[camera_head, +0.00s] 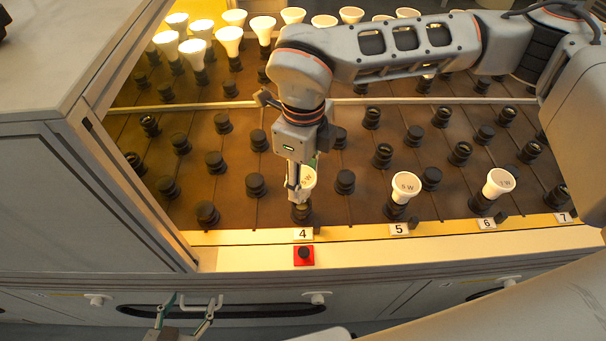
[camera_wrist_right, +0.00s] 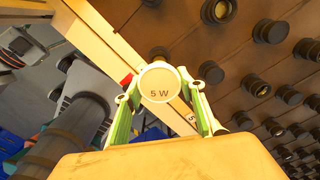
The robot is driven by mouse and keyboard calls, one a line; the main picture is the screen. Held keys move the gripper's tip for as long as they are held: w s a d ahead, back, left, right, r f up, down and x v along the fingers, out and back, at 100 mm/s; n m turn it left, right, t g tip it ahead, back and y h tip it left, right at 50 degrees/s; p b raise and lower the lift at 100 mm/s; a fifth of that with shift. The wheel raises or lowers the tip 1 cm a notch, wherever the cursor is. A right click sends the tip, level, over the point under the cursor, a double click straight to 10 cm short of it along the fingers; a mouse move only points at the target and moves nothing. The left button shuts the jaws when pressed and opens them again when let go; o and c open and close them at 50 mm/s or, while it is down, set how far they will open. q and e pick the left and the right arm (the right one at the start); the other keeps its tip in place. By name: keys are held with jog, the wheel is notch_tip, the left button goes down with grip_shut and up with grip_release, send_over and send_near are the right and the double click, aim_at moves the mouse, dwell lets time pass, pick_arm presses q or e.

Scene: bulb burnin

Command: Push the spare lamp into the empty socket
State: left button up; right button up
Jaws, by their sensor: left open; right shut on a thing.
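The spare lamp (camera_head: 309,178) is white and marked 5 W. My right gripper (camera_head: 298,192) is shut on it, pointing down over the socket (camera_head: 301,214) behind label 4. The lamp is in line with that socket; whether its base is inside cannot be told, as the fingers hide it. In the right wrist view the lamp's round face (camera_wrist_right: 160,88) sits between the two green-edged fingers. My left gripper (camera_head: 186,312) is open and empty, low in front of the cabinet.
White lamps stand in sockets behind label 5 (camera_head: 405,186) and label 6 (camera_head: 498,183). Several dark sockets fill the brown board, with lit lamps (camera_head: 229,40) at the back left. A red-based button (camera_head: 304,255) sits on the front ledge below label 4. A cabinet wall (camera_head: 90,190) bounds the left.

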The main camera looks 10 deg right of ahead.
aim_at(194, 308)
pick_arm(q)
jog(key=shift+s+f, duration=0.4)
jog(key=shift+f, duration=0.05)
pick_arm(e)
jog(key=shift+f, duration=0.6)
pick_arm(q)
jog(key=shift+f+b, duration=0.2)
jog(key=shift+b, duration=0.3)
pick_arm(e)
jog(key=shift+f, duration=1.05)
